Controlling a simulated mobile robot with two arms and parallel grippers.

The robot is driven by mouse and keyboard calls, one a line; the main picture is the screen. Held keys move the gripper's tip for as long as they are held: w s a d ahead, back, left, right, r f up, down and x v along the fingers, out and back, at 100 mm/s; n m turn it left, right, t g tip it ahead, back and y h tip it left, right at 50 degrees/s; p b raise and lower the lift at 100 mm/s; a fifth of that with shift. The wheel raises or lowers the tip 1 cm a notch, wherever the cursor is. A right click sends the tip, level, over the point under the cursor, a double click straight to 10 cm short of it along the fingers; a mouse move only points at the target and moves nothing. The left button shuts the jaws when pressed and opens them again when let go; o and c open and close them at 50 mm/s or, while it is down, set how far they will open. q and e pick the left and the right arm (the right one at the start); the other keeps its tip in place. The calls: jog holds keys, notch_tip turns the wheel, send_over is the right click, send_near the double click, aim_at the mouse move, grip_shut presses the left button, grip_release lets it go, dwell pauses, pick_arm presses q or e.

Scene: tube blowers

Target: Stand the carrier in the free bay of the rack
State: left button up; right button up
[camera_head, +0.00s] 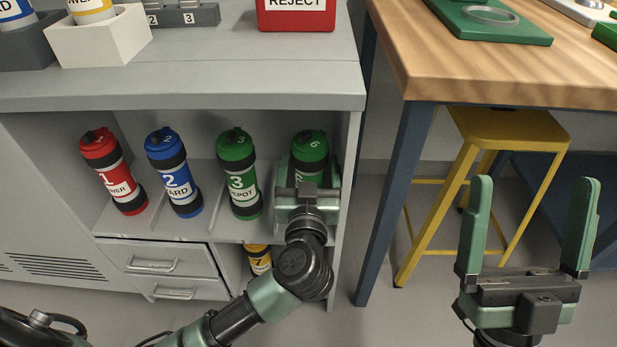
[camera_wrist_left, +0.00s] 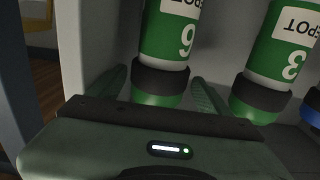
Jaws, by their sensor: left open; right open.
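Several capped carriers stand in a row on the cabinet shelf: red 1 (camera_head: 113,171), blue 2 (camera_head: 174,172), green 3 (camera_head: 238,173) and green 6 (camera_head: 309,146) at the right end. My left gripper (camera_head: 308,183) is open at carrier 6 and hides its lower part. In the left wrist view, carrier 6 (camera_wrist_left: 173,52) appears upside down between the two open fingers, with green 3 (camera_wrist_left: 272,60) beside it. My right gripper (camera_head: 530,215) is open and empty, over the floor at the right. A grey block numbered 2 and 3 (camera_head: 182,17), perhaps the rack, is cut off at the top.
The cabinet's right wall (camera_head: 346,165) is close beside my left gripper. A yellow-banded carrier 7 (camera_head: 259,262) stands in the lower compartment. A red REJECT bin (camera_head: 296,18) and a white holder (camera_head: 98,38) stand on top. A yellow stool (camera_head: 508,128) is under the wooden bench (camera_head: 495,75).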

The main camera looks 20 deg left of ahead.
pick_arm(q)
jog(key=p+v, duration=0.1)
jog(key=v, duration=0.3)
jog(key=shift+s+d+r+p, duration=0.1)
jog(key=shift+s+d+p, duration=0.05)
jog(key=shift+s+p, duration=0.2)
jog(key=shift+s+d, duration=0.1)
jog(key=shift+s, duration=0.3)
pick_arm(e)
jog(key=w+f+g+h, duration=0.2)
jog(key=w+f+g, duration=0.3)
jog(key=w+f, duration=0.1)
jog(key=shift+w+a+f+g, duration=0.25)
jog(key=shift+a+f+g, duration=0.1)
jog(key=shift+f, duration=0.25)
